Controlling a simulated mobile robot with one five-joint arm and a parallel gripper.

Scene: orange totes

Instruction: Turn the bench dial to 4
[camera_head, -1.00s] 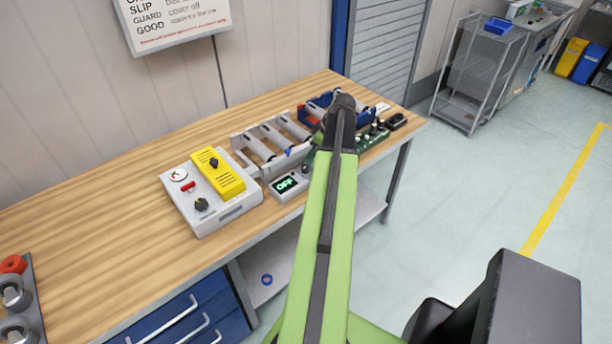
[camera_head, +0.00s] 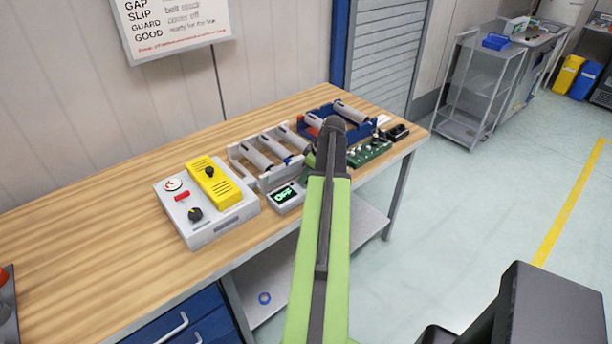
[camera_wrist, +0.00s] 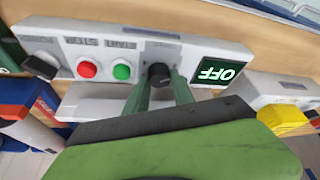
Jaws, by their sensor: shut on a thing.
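The bench dial (camera_wrist: 158,72) is a black knob on a pale control panel (camera_wrist: 62,52) in the wrist view. My gripper (camera_wrist: 161,82) has its two green fingers on either side of the knob, shut on it. A dark display (camera_wrist: 217,71) beside the dial shows OFF in green, upside down in this view. In the head view the same display (camera_head: 286,194) reads OFF on the bench. The dial's scale marks are too small to read.
On the wooden bench (camera_head: 120,243), a grey box (camera_head: 217,231) with a yellow cover (camera_head: 216,182) stands left of the display. A rack of grey cylinders (camera_head: 239,156), a blue bin (camera_head: 350,108) and a green circuit board (camera_head: 371,151) crowd around my arm.

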